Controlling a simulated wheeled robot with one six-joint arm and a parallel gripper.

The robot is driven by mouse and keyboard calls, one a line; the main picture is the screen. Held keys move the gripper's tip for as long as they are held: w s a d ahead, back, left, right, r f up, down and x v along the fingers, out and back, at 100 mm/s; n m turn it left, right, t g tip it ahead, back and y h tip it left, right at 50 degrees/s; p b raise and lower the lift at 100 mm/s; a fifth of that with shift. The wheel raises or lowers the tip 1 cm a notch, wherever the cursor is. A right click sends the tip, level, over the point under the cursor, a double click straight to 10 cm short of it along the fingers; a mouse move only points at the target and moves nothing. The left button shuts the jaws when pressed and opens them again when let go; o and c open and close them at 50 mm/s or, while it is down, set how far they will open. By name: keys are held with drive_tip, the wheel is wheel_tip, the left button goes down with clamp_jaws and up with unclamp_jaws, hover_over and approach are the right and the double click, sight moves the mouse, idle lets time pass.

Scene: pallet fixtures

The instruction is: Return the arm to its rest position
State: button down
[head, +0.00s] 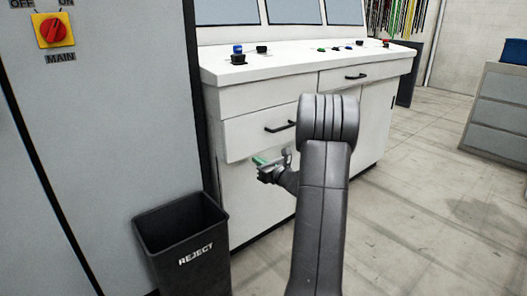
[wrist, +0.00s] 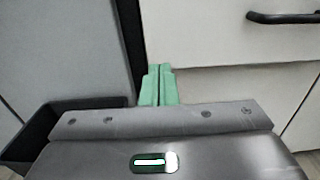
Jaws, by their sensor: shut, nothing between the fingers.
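My gripper (head: 259,161) is at the end of my dark grey arm, in front of the white console's drawers in the head view. In the wrist view its two green fingers (wrist: 159,84) are together, with nothing between them. The arm rises from the bottom of the head view, bends at a thick joint, and the wrist points left. Part of the forearm is hidden behind the upper arm link.
A black REJECT bin (head: 187,245) stands at lower left, below and left of my gripper. A grey cabinet (head: 100,130) with a red MAIN switch (head: 53,30) is at left. The white console (head: 250,98) stands behind the arm. Floor at right (head: 440,200) is clear.

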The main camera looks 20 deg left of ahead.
sight(233, 145)
idle(0.3)
drive_tip(key=x, duration=1.3)
drive_tip(key=shift+w+a+b, duration=0.2)
drive_tip(key=shift+a+b, duration=0.1)
drive_tip(key=shift+b, duration=0.05)
